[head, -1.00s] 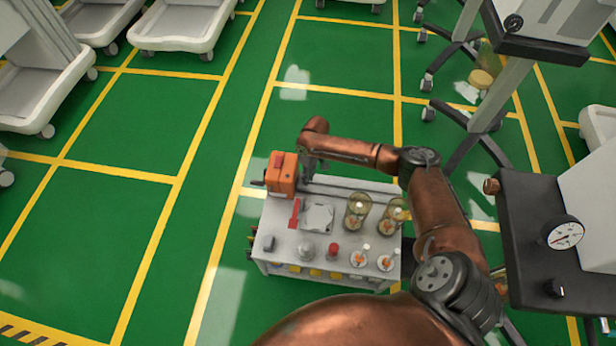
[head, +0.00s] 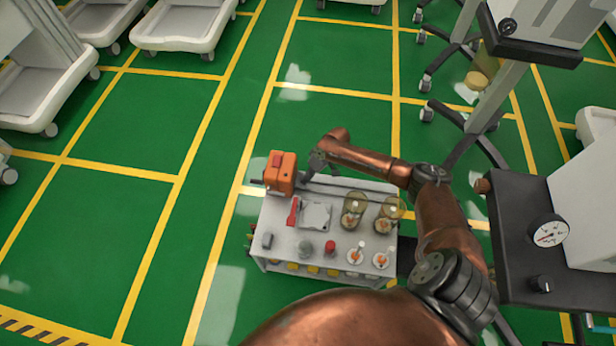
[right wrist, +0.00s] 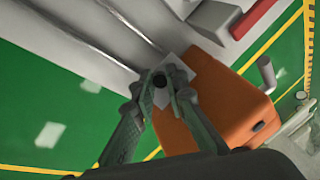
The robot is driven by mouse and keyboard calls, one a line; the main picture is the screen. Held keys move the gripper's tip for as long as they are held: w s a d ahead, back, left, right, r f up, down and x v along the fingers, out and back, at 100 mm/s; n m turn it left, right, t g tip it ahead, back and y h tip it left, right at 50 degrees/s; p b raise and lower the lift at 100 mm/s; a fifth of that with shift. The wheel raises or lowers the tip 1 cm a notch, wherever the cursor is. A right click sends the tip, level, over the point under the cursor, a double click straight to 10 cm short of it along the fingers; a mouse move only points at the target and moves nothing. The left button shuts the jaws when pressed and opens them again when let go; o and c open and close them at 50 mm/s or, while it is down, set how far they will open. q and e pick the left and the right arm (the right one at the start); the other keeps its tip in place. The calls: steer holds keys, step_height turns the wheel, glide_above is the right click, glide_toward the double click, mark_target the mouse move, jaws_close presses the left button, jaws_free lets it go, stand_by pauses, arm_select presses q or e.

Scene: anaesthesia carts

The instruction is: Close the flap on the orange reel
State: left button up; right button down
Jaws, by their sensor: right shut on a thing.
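The orange reel (head: 281,172) is a boxy orange housing at the back left corner of the white cart top. It also shows in the right wrist view (right wrist: 225,100). My right gripper (head: 311,172) is beside the reel's right side. In the right wrist view its fingers (right wrist: 162,88) are closed around the dark knob. The fingers partly hide the plate, so its exact angle is unclear. My left gripper is out of view.
The cart top (head: 282,222) holds a red-edged grey item (head: 315,215), glass jars (head: 352,216), a red-capped bottle (head: 330,247) and small bottles in front. A dark stand with a gauge (head: 549,232) is at the right. Green floor is free at the left.

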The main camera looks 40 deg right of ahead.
steer(key=shift+s+f+t+y, duration=0.1)
steer(key=shift+f+t+y, duration=0.2)
steer(key=shift+d+f+t+y+b, duration=0.1)
steer(key=shift+f+t+y+b, duration=0.4)
steer(key=shift+t+y+b, duration=0.4)
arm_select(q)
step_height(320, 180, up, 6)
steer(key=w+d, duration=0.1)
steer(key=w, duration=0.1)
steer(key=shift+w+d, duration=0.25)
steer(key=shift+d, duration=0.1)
arm_select(e)
steer(key=c, duration=1.9)
jaws_free()
steer(key=shift+c, duration=0.2)
steer(key=shift+r, duration=0.1)
